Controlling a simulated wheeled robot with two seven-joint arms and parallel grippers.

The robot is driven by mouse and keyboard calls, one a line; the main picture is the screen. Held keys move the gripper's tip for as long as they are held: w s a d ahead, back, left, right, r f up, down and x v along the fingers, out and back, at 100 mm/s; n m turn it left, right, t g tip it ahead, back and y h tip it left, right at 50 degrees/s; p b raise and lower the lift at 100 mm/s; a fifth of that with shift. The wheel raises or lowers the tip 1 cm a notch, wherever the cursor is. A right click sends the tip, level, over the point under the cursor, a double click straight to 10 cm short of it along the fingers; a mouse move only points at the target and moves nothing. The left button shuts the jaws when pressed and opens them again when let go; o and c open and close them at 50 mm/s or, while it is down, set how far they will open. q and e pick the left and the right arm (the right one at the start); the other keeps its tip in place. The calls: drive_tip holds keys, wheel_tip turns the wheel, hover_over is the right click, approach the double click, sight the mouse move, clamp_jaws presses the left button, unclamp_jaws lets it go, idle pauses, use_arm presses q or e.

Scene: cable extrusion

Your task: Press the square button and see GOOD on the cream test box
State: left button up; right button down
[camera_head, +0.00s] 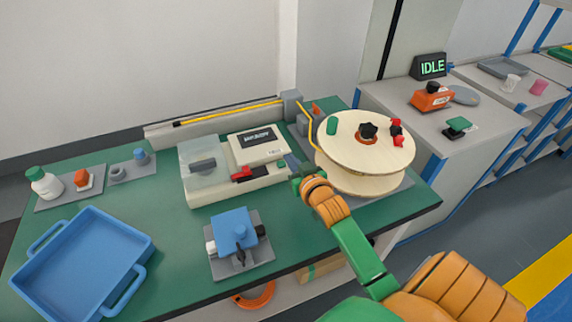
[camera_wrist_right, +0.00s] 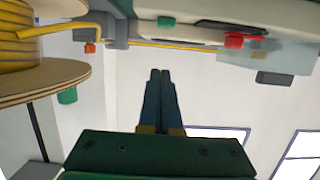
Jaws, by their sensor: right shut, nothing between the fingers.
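The cream test box (camera_head: 243,153) stands on the green bench in the head view. Its dark display (camera_head: 257,138) carries small light lettering that I cannot read. A small green button (camera_wrist_right: 166,21) shows on the box's edge in the right wrist view, which sees the scene upside down. My right gripper (camera_head: 290,165) is at the right end of the box, close to that edge; its fingertips (camera_wrist_right: 160,72) are together and empty. They appear apart from the green button in the wrist view, but contact is hard to judge. My left gripper is not in view.
A wooden cable reel (camera_head: 345,150) stands close right of my gripper. A clear cover (camera_head: 200,150) and a red part (camera_head: 242,174) are on the box's left side. A blue fixture (camera_head: 232,226) and a blue tray (camera_head: 60,285) are nearer. A sign (camera_head: 431,67) reads IDLE.

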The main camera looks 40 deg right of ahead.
sight(281, 164)
drive_tip(key=w+f, duration=0.1)
drive_tip(key=f, duration=0.1)
drive_tip(key=w+f+b, duration=0.1)
drive_tip(key=w, duration=0.1)
drive_tip(key=shift+w+d+f, duration=0.2)
drive_tip(key=shift+d+f, duration=0.2)
drive_tip(key=shift+f, duration=0.5)
drive_tip(key=shift+f, duration=0.1)
